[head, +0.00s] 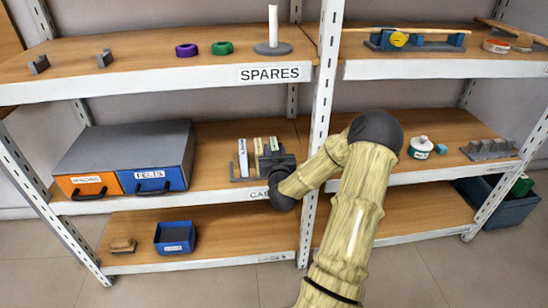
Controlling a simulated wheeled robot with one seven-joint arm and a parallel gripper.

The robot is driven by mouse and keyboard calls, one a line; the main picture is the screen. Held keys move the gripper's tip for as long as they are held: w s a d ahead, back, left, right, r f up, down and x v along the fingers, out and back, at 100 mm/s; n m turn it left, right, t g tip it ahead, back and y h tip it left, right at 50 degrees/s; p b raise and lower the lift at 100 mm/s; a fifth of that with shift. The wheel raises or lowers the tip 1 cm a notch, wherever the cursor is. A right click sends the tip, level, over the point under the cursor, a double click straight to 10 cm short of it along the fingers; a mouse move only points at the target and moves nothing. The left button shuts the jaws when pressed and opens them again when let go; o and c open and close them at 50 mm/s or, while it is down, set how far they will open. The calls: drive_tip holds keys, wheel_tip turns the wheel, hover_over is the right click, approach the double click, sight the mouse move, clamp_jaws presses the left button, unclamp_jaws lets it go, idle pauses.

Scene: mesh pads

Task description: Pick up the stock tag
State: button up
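Several thin upright cards stand in a dark grey rack (237,180) on the middle shelf: a white card (243,160) with small lettering, a cream card (258,148) and another pale card (273,143). I cannot tell which of them, if any, is the stock tag, as the lettering is too small to read. My gripper (276,160) is a dark shape at the right end of the rack, in front of the cards' lower right part. Its fingers blend with the rack, so whether it holds or touches a card is not clear.
Orange (88,186) and blue (155,178) drawers stand left of the rack. A rack upright (318,120) stands close right of my gripper. The SPARES shelf (130,60) is overhead. A blue bin (175,238) sits below. A white jar (420,147) is at right.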

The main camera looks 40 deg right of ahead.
idle(0.3)
drive_tip(key=shift+s, duration=0.1)
drive_tip(key=shift+c, duration=1.3)
clamp_jaws()
drive_tip(key=shift+r, duration=0.1)
wheel_tip(320, 180, up, 10)
drive_tip(key=p, duration=0.4)
